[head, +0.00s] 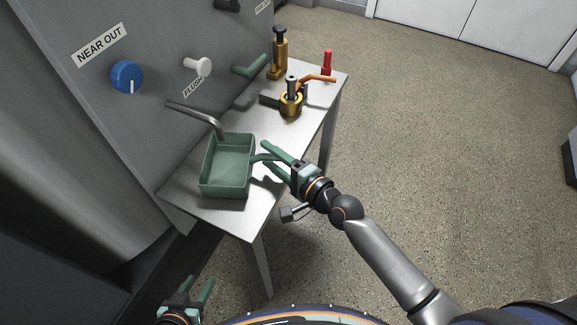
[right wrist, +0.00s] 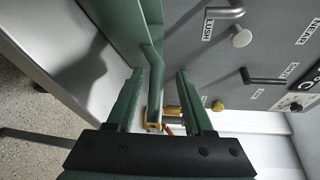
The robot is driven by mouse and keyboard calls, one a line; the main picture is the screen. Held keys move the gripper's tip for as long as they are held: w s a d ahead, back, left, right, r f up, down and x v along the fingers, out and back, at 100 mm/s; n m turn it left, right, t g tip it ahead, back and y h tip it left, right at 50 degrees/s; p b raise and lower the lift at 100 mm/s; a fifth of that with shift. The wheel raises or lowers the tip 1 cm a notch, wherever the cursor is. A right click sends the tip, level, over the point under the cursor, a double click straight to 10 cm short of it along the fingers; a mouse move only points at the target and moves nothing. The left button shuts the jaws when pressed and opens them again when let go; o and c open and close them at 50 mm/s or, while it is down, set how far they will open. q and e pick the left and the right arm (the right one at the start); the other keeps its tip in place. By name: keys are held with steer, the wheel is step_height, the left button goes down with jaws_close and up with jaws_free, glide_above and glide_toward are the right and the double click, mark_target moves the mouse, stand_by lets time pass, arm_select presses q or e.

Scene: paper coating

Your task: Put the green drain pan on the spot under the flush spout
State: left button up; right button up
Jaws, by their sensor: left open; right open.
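The green drain pan (head: 216,184) sits upright on the near end of the metal bench, its short handle (right wrist: 152,85) pointing right. The flush spout (head: 195,115), a bent grey tube from the panel, ends over the pan's far edge in the head view. My right gripper (head: 265,156) is open, with its fingers on either side of the handle. The right wrist view shows the handle between the two spread fingers; contact cannot be told. The pan hides any marked spot beneath it. My left gripper (head: 197,287) is open and empty, low at the front, away from the pan.
The bench (head: 185,193) stands against the grey panel, which has a blue knob (head: 127,77) and a white knob (head: 198,67). Brass fittings (head: 290,104) and a red item (head: 327,62) stand at the bench's far end. Open floor (head: 460,150) lies right.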

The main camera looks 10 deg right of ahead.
steer(key=v, duration=1.2)
steer(key=s+d+f+n+g+h, duration=0.2)
steer(key=s+d+f+n+h, duration=0.1)
steer(key=s+f+n, duration=0.2)
steer(key=s+d+f+n+g+h, duration=0.2)
steer(key=s+f+n, duration=0.4)
steer(key=f+n, duration=0.4)
step_height(320, 180, down, 4)
steer(key=shift+d+r+h, duration=0.15)
steer(key=shift+d+h, duration=0.35)
steer(key=shift+h, duration=0.4)
